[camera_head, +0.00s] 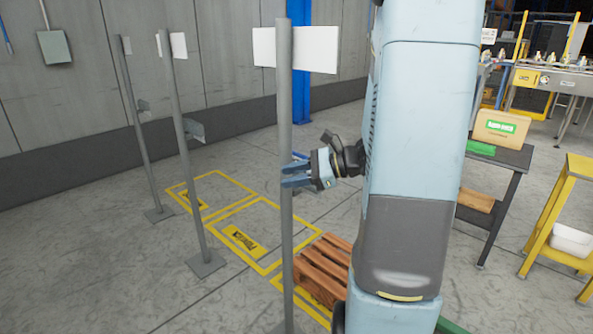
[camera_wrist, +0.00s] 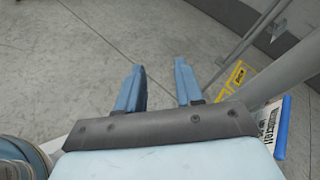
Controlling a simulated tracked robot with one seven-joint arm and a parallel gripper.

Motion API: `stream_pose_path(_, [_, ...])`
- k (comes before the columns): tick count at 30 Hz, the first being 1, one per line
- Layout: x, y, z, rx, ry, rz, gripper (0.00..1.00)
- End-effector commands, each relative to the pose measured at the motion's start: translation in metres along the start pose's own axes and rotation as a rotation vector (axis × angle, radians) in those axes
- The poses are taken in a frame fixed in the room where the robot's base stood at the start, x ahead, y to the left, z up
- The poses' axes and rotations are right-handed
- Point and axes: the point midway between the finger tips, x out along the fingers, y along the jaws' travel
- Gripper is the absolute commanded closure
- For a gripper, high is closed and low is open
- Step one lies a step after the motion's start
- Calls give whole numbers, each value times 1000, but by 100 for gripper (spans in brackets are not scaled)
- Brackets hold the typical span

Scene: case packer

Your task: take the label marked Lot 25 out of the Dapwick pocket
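My gripper (camera_head: 290,174) is beside the nearest grey post (camera_head: 286,235), its fingers pointing left in the head view. In the wrist view its two blue fingers (camera_wrist: 160,82) stand apart with only bare floor between them. A printed white piece with a blue edge (camera_wrist: 283,128) shows at the right of the wrist view, beside the post and outside the fingers. Its print is too small to read, so I cannot tell whether it is the Dapwick pocket or a label. Grey holders sit on the middle post (camera_head: 193,129) and far post (camera_head: 143,105). No Lot 25 mark is legible.
White boards (camera_head: 312,49) top the posts. Yellow-outlined floor bays (camera_head: 243,243) lie behind them, with a wooden pallet (camera_head: 322,272) by my arm. A dark table (camera_head: 505,158) with a tan box (camera_head: 501,126) and a yellow stand (camera_head: 570,190) are at right.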

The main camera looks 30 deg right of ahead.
Motion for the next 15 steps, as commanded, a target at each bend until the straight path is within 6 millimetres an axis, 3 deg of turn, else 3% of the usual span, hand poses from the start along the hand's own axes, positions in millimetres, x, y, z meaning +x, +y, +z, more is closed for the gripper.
stream_pose_path(6, [-40,-49,-69,272,-92,-317,64])
stream_pose_path(12, [-80,-74,-123,431,-149,-555,64])
stream_pose_path(15, [-94,-79,-140,472,-165,-628,64])
